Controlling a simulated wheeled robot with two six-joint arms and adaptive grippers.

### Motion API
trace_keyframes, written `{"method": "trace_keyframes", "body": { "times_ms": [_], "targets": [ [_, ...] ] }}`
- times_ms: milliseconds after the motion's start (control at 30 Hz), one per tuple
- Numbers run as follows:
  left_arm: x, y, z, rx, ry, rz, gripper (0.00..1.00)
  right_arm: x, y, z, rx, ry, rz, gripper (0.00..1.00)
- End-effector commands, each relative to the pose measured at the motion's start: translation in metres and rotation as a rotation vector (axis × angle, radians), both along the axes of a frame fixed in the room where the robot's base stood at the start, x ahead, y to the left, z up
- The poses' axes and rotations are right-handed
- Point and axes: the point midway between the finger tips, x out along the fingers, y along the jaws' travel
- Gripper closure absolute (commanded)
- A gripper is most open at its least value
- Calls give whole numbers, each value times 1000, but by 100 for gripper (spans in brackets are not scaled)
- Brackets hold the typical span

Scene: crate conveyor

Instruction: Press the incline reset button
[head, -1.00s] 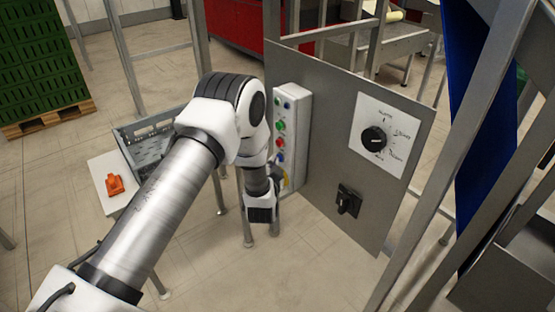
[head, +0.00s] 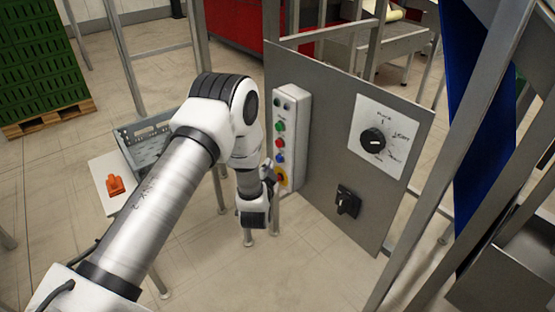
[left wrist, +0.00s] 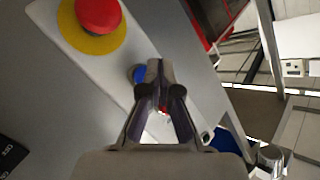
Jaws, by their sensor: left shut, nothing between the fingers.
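A white button box (head: 302,108) is mounted on a grey panel. It carries dark buttons at the top, then a green button (head: 280,127), a red button (head: 280,143), a blue button (head: 281,158) and a red emergency stop on yellow (head: 282,179). Labels are too small to read. My left gripper (head: 270,168) is beside the lower part of the box. In the left wrist view, the gripper (left wrist: 157,66) is shut and empty, its tips beside the blue button (left wrist: 138,74), which they partly cover. The emergency stop (left wrist: 97,16) is at upper left. Contact cannot be told.
The grey panel (head: 330,160) also bears a rotary dial (head: 374,139) and a black switch (head: 347,201). An orange object (head: 115,185) lies on a white surface near a grey crate (head: 150,150). Metal posts stand at right. Green crates (head: 40,60) are stacked at upper left.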

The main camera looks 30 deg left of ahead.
Motion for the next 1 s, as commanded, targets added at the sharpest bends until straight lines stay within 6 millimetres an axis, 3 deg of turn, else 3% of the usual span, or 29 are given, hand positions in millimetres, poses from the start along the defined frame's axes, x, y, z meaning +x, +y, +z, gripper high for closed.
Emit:
{"method": "trace_keyframes", "body": {
  "times_ms": [467, 1000],
  "targets": [
    [-41, 17, 1, -1, 2, 2, 100, 0, 0, 19, 0, 0, 0, 60],
    [-43, 18, 0, 0, 1, 1, 100, 0, 0, 18, 0, 0, 0, 60]
  ]
}}
